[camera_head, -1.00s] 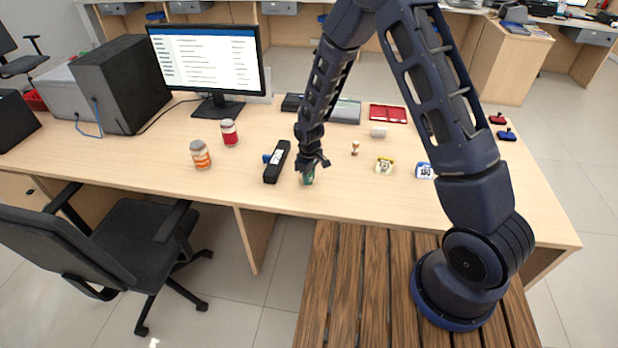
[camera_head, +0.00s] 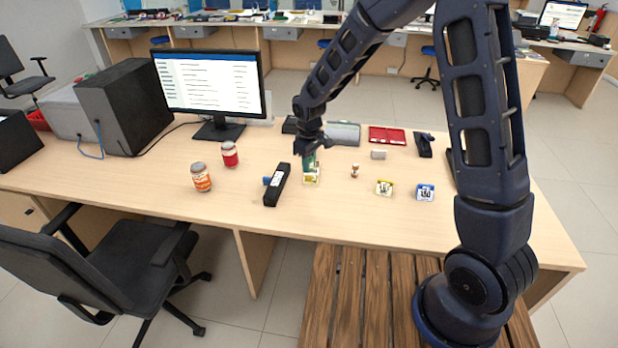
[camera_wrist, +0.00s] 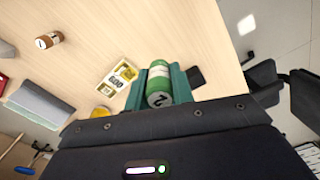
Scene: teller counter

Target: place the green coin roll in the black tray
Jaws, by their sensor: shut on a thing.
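My gripper (camera_head: 311,153) is shut on the green coin roll (camera_wrist: 158,80). In the wrist view the roll lies lengthwise between the teal fingers, its pale numbered end toward the camera. In the head view, the roll is a small green patch (camera_head: 309,163) below the jaws, seemingly above the desk by a yellow-and-white number card (camera_head: 312,178). A flat dark thing that looks like the black tray (camera_head: 290,125) lies farther back, just left of the grey tray (camera_head: 343,133). My arm hides part of that area.
A long black object (camera_head: 277,185) lies left of my gripper. Two jars (camera_head: 201,177) stand farther left, before the monitor (camera_head: 210,85). A red tray (camera_head: 388,135), a whitish roll (camera_head: 378,154) and more number cards (camera_head: 425,192) are at right. The front desk strip is clear.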

